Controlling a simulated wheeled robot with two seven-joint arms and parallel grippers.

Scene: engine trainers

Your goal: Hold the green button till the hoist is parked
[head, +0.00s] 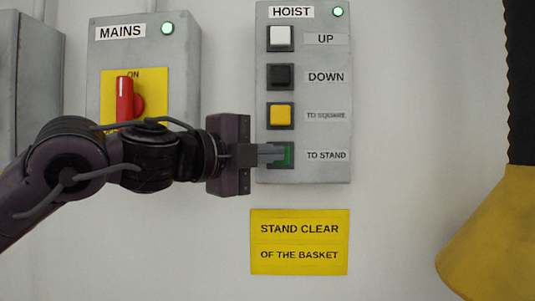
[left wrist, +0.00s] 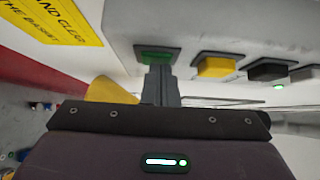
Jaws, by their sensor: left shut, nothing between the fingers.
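The green button (head: 287,155) is the lowest on the grey hoist panel (head: 338,100), beside the label TO STAND. In the left wrist view the green button (left wrist: 158,57) shows just past my fingertips. My left gripper (head: 276,153) is shut and empty, with its fingertips at the green button and covering part of it. In the left wrist view its closed fingers (left wrist: 160,80) appear to touch the button's face; how far it is pressed I cannot tell. The hoist itself is not clearly in view. My right gripper is not in view.
Above the green button are a yellow (head: 281,115), a black (head: 281,76) and a white button (head: 281,38). The mains box (head: 180,60) with a red switch (head: 125,100) stands left, behind my arm. A yellow sign (head: 299,242) hangs below. A yellow and black object (head: 495,235) is at right.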

